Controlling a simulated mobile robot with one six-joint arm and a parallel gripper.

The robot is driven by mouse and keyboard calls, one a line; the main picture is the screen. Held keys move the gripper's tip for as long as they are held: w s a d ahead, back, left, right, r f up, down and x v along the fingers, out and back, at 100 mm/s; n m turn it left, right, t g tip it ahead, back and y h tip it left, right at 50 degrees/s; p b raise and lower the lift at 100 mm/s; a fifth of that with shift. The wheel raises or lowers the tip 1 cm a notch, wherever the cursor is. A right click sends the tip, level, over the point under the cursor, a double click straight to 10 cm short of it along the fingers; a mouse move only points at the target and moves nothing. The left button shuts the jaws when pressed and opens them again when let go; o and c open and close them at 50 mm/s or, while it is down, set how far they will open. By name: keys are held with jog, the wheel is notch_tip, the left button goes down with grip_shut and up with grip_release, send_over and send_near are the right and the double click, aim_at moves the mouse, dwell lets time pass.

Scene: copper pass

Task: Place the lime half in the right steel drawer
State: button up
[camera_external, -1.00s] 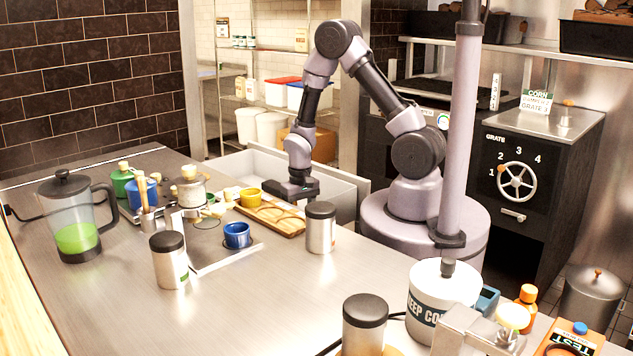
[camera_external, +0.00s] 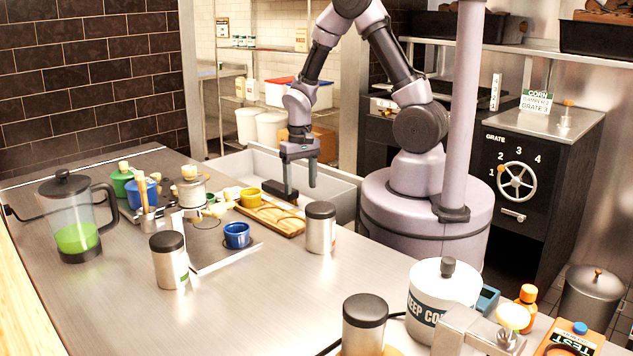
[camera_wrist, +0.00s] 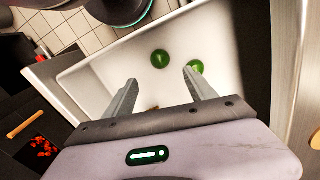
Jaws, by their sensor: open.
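An open pale steel drawer (camera_external: 339,191) sticks out from the far side of the counter, below my gripper (camera_external: 298,188). It fills much of the wrist view (camera_wrist: 88,84). Two round green pieces lie on its floor there: one green piece (camera_wrist: 160,59) ahead of the gap between my fingertips, another green piece (camera_wrist: 196,66) by the right fingertip. They look like limes or lime halves; I cannot tell which face is up. My gripper (camera_wrist: 160,78) is open, points down and has nothing between its fingers. The drawer's inside is largely hidden in the external view.
A wooden board (camera_external: 274,219) lies on the counter near the drawer. A steel shaker (camera_external: 320,228), blue cup (camera_external: 237,235) and yellow cup (camera_external: 250,198) stand close by. A glass press (camera_external: 75,222) stands at left. The counter's front middle is clear.

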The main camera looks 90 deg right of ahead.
jog(key=w+a+r+n+t, duration=0.1)
jog(key=a+r+n, duration=0.1)
jog(key=a+r, duration=0.45)
jog(key=a+r+n+t, duration=0.15)
jog(key=a+r, duration=0.25)
jog(key=r, duration=0.5)
jog(key=s+a+r+n+t+y, duration=0.2)
jog(key=s+a+r+n+t, duration=0.1)
jog(key=s+a+r, duration=0.5)
jog(key=a+r, duration=0.1)
jog(key=a, duration=0.2)
jog(key=shift+s+a+r, duration=0.15)
jog(key=shift+s+a, duration=0.05)
jog(key=shift+s, duration=0.05)
